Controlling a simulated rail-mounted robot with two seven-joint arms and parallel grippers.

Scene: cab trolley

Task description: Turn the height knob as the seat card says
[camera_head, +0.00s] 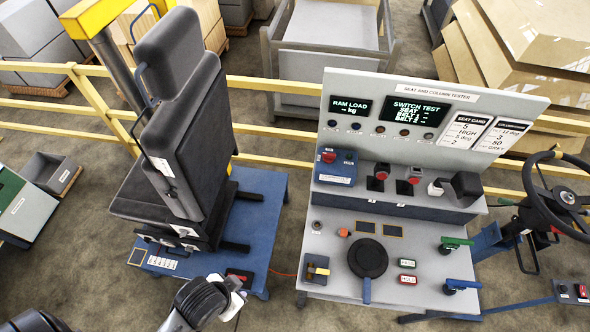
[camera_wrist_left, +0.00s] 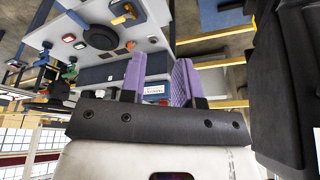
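The seat card (camera_head: 467,132) is on the upright board of the tester and reads roughly "5, HIGH, 5 deg, 2". The black seat (camera_head: 187,120) stands on a blue plinth (camera_head: 262,205). Small dark controls with white labels (camera_head: 185,231) line the lower front side of the seat base; I cannot tell which is the height knob. My left gripper (camera_head: 238,284) is in front of the plinth, near its front right corner, apart from these controls. In the left wrist view its purple fingers (camera_wrist_left: 158,82) stand apart with nothing between them. My right gripper is not in view.
The tester console (camera_head: 325,262) stands right of the plinth, with a large black round control (camera_head: 368,259) and green and blue levers. A steering wheel (camera_head: 560,195) is at far right. Yellow rails (camera_head: 270,88) run behind.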

